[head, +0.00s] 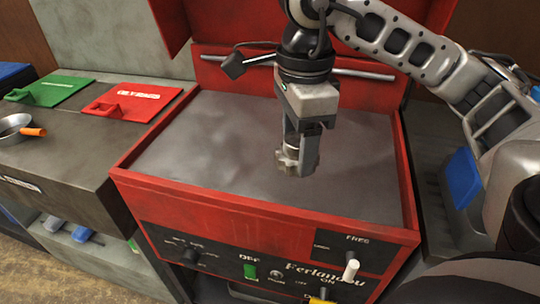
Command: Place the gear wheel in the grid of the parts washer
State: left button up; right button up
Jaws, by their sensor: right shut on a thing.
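The parts washer (215,205) is a red box with an open top and a grey, flat surface inside; I cannot make out grid openings in it. My right gripper (301,158) points down over the middle of this surface. It is shut on the gear wheel (287,162), a small grey metal part with teeth. The gear wheel appears to be above the grey surface, but I cannot tell how high. The gripper fingers hide part of it. My left gripper is not in view.
The washer's red rim and front panel with knobs (350,268) face me. A bar (360,74) runs along its back wall. On the left, a grey bench (75,140) carries a green plate (55,90), a red plate (130,101) and a metal bowl (14,127).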

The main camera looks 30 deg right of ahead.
jog(key=m, duration=0.1)
jog(key=s+d+m, duration=0.1)
jog(key=m, duration=0.1)
jog(key=shift+r+m, duration=0.3)
jog(key=shift+r, duration=0.1)
jog(key=w+f, duration=0.2)
jog(key=w, duration=0.2)
jog(key=w+f, duration=0.3)
jog(key=w, duration=0.1)
jog(key=w+f, duration=0.3)
jog(key=w, duration=0.1)
jog(key=shift+w+d+f, duration=0.25)
jog(key=shift+w+d, duration=0.05)
jog(key=shift+w, duration=0.05)
jog(key=shift+w+f, duration=0.25)
jog(key=shift+f, duration=0.1)
jog(key=shift+w+f, duration=0.15)
jog(key=shift+f, duration=0.85)
jog(key=shift+w+f, duration=0.1)
jog(key=shift+f, duration=0.85)
jog(key=o, duration=1.2)
notch_tip(320, 180, up, 12)
jog(key=shift+d+r, duration=0.1)
jog(key=shift+r, duration=0.05)
